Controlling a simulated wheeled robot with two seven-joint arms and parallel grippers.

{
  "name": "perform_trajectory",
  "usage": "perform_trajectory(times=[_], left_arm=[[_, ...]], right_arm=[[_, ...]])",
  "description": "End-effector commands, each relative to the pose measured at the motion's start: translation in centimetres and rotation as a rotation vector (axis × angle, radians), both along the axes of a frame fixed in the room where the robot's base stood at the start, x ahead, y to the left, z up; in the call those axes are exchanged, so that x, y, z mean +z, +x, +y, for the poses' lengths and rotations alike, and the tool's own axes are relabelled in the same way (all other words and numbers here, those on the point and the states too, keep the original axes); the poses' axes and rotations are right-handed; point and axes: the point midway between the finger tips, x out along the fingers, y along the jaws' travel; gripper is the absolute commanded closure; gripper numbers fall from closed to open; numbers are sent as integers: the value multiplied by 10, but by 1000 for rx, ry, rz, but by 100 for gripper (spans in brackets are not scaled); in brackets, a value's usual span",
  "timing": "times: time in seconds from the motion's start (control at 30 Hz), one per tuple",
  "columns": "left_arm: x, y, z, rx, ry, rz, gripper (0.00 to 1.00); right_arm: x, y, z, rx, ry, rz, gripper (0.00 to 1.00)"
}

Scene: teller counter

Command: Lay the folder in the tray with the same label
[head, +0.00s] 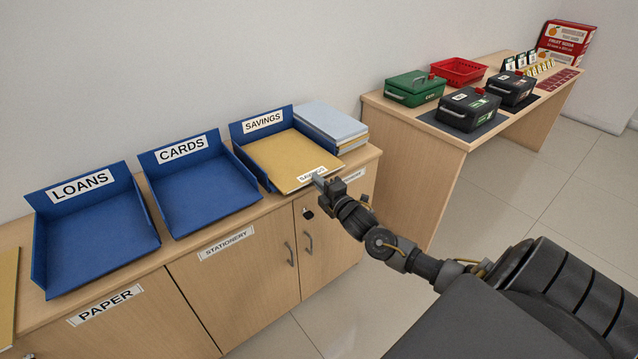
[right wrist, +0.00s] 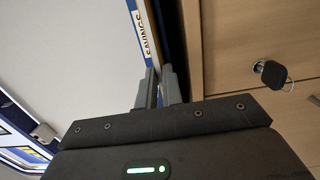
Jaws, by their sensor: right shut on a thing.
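A yellow folder (head: 288,158) lies in the blue tray labelled SAVINGS (head: 240,134), the rightmost of three trays. A white label, partly covered by my gripper and seemingly reading SAVINGS, is on the folder's near edge; a SAVINGS label (right wrist: 146,36) also shows in the right wrist view. My right gripper (head: 321,182) is at the folder's near right corner, shut on its edge. The fingers (right wrist: 160,88) also show in the right wrist view. The blue trays labelled CARDS (head: 205,192) and LOANS (head: 95,242) stand to the left and are empty. My left gripper is not in view.
A stack of grey-blue and yellow folders (head: 335,122) lies right of the SAVINGS tray. Another yellow item (head: 8,295) is cut off at the left edge. The trays stand on a wooden cabinet (head: 245,285). A desk (head: 425,150) with cash boxes stands at the right.

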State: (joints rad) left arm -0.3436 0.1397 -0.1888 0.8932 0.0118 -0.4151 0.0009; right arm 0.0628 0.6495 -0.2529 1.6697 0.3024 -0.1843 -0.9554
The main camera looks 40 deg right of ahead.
Motion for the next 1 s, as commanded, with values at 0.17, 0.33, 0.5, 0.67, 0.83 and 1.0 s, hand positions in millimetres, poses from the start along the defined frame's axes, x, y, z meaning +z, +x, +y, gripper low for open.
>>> perform_trajectory(times=[0.17, 0.33, 0.5, 0.67, 0.83, 1.0], left_arm=[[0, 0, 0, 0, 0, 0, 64], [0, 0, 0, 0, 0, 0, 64], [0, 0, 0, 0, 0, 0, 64], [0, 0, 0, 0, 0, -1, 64], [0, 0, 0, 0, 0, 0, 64], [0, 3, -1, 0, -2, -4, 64]], right_arm=[[1, 0, 0, 0, 0, -2, 83], [1, 0, 0, 0, 0, -1, 67], [-1, 0, 0, 0, 0, 1, 67], [-1, -8, 1, 1, -1, 3, 67], [-3, -37, 4, 2, 0, 4, 67], [-3, -71, 7, 2, -1, 4, 67]])
